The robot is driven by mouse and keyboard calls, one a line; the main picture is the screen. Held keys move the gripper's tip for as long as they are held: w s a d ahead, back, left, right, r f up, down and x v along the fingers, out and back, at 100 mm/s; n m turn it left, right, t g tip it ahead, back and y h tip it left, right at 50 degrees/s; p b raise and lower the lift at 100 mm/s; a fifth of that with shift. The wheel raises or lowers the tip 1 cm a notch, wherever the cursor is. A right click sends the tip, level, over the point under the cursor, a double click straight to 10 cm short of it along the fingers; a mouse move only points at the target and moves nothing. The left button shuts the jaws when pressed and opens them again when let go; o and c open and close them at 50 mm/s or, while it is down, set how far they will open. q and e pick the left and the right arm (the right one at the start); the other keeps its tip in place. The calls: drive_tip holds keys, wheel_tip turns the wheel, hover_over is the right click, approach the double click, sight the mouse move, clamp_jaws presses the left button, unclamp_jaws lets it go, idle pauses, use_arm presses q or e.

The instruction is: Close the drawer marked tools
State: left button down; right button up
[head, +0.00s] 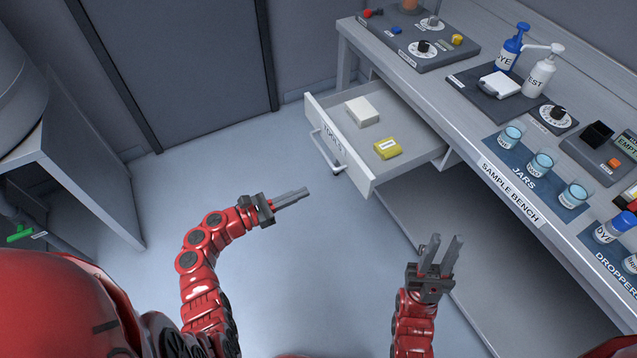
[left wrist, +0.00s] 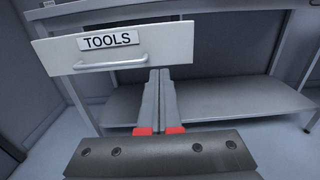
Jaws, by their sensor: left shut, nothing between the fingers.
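The drawer marked tools (head: 332,150) stands pulled out of the bench, with a white box (head: 362,111) and a yellow box (head: 388,148) inside. Its front with the TOOLS label and a pale bar handle also shows in the left wrist view (left wrist: 160,50). My left gripper (head: 307,191) is shut and empty. It is in front of the drawer and apart from the handle in the head view; in the left wrist view its fingertips (left wrist: 160,72) overlap the drawer's lower edge. My right gripper (head: 448,240) is open and empty, right of the drawer, near the bench's lower shelf.
The sample bench (head: 510,206) carries jars (head: 541,165), bottles (head: 511,47) and a dial panel (head: 420,45) along the right. A lower shelf (head: 440,220) lies under it. The floor (head: 220,130) left of the drawer is clear. A grey cabinet (head: 90,150) stands at the left.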

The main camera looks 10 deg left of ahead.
use_arm(q)
drive_tip(key=x, duration=1.2)
drive_tip(key=shift+d, duration=0.2)
drive_tip(key=shift+w+d, duration=0.45)
drive_tip(key=shift+d, duration=0.05)
drive_tip(key=shift+w+d, duration=0.1)
drive_tip(key=shift+w+d, duration=0.15)
drive_tip(key=shift+d, duration=0.1)
drive_tip(key=b, duration=0.7)
approach(412, 150)
drive_tip(key=b+x, duration=0.3)
drive_tip(key=r+b+x, duration=0.1)
drive_tip(key=b+x, duration=0.2)
drive_tip(key=b, duration=0.1)
drive_tip(key=r+b+x, duration=0.1)
drive_tip(key=b+x, duration=0.2)
drive_tip(key=shift+d+b, duration=0.1)
drive_tip(key=shift+b, duration=0.2)
drive_tip(key=shift+w+d+r+b, duration=0.1)
drive_tip(key=shift+w+d+b, duration=0.1)
drive_tip(key=shift+b, duration=0.1)
drive_tip(key=shift+d+r, duration=0.1)
drive_tip(key=shift+r, duration=0.35)
